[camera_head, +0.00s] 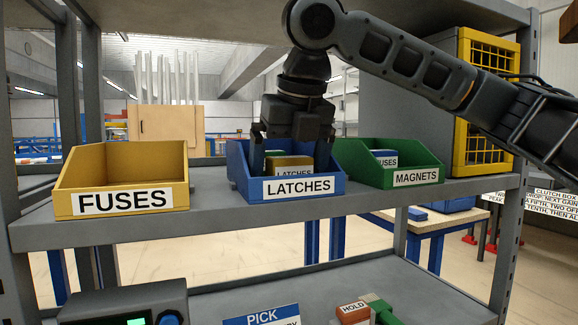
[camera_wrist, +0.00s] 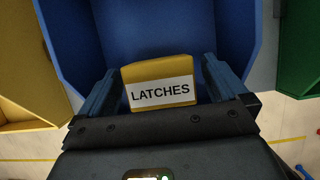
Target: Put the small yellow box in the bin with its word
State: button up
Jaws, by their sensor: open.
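The small yellow box (camera_head: 290,161) has a white label reading LATCHES and sits inside the blue bin (camera_head: 237,170), whose front label also reads LATCHES. In the wrist view the yellow box (camera_wrist: 158,72) lies in the blue bin (camera_wrist: 150,30) between my fingers. My gripper (camera_head: 290,150) reaches down into the blue bin from above. In the wrist view my gripper (camera_wrist: 165,90) is open, with a finger on each side of the box and small gaps beside it. The box's lower part is hidden behind the bin front in the head view.
A yellow bin (camera_head: 120,165) labelled FUSES stands left on the shelf (camera_head: 215,205). A green bin (camera_head: 420,160) labelled MAGNETS stands right and holds a blue box (camera_head: 384,158) reading FUSES. The lower shelf has a PICK sign (camera_head: 262,318) and a red-brown HOLD block (camera_head: 353,313).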

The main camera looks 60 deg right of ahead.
jog(key=p+v, duration=0.2)
jog(key=v, duration=1)
